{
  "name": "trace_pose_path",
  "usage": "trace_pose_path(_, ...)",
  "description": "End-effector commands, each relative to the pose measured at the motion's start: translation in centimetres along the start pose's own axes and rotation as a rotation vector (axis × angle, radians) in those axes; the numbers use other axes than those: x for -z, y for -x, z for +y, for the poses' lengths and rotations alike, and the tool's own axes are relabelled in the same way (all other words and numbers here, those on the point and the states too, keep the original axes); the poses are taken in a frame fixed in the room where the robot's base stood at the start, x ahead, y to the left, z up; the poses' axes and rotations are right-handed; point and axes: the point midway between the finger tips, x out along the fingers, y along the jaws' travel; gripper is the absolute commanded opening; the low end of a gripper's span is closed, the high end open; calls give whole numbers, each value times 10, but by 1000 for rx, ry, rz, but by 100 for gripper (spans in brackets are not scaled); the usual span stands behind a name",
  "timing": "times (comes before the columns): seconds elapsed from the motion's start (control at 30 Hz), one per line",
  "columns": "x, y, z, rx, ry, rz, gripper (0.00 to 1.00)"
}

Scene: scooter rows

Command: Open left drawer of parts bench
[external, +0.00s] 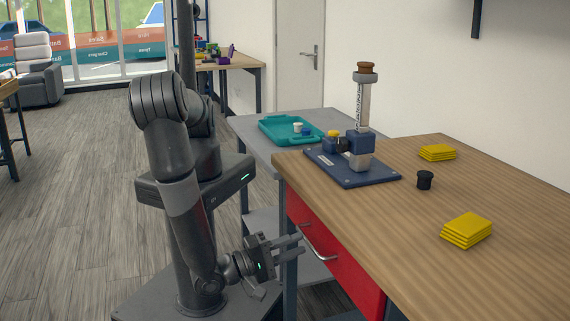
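The parts bench (428,187) has a wooden top and stands at the right. A red drawer front (345,272) shows under its top, with a curved metal handle (320,243). The drawer looks shut, flush with the bench. My gripper (304,245) is in front of the bench by the drawer's left end, at about handle height. Its two fingers point toward the handle with a gap between them, and nothing shows between them. Whether a fingertip touches the handle cannot be told.
On the bench stand a blue press-like fixture (352,165), a small black cup (425,180) and yellow pad stacks (467,230) (437,152). A grey side table (255,143) with a teal tray (277,138) adjoins it. The floor (75,190) at left is clear.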

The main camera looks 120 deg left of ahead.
Motion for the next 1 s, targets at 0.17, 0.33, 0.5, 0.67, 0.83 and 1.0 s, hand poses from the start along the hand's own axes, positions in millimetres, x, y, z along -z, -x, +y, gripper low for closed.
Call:
trace_pose_path(0.17,0,-26,0,0,-1,0,27)
trace_pose_path(0.33,0,-38,0,-1,-2,0,27)
trace_pose_path(0.5,0,-39,0,-1,-1,-1,27)
trace_pose_path(0.67,0,-39,0,-1,-1,-1,23)
trace_pose_path(0.83,0,-38,0,0,-1,-1,9)
trace_pose_path(1.0,0,-38,0,0,-1,-1,0)
